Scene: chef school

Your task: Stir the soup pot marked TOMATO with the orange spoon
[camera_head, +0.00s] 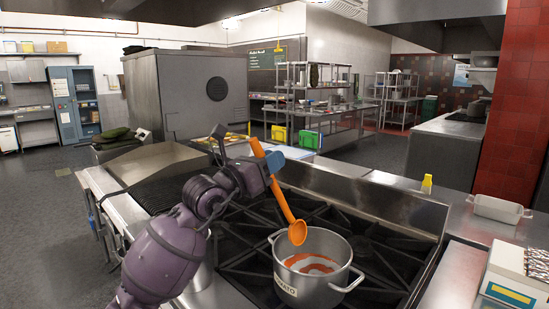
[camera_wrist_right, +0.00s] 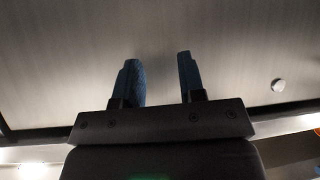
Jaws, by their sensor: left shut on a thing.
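My left gripper (camera_head: 272,164) is shut on the orange spoon (camera_head: 281,203), gripping its handle. The spoon hangs tilted, with its bowl at the lower end, over the left part of the soup pot's opening in the head view. The steel soup pot (camera_head: 335,285) stands on the stove grate and has two side handles. Orange-red soup with a pale patch shows inside. My right gripper (camera_wrist_right: 161,82) shows only in the right wrist view; its two blue fingers are apart with nothing between them.
The black stove grates (camera_head: 260,235) surround the pot. A second steel pot (camera_head: 200,262) stands left of it, mostly behind my left arm. A yellow bottle (camera_head: 427,184) and a pale tray (camera_head: 497,208) sit on the right counter. A plain grey surface lies beyond my right fingers.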

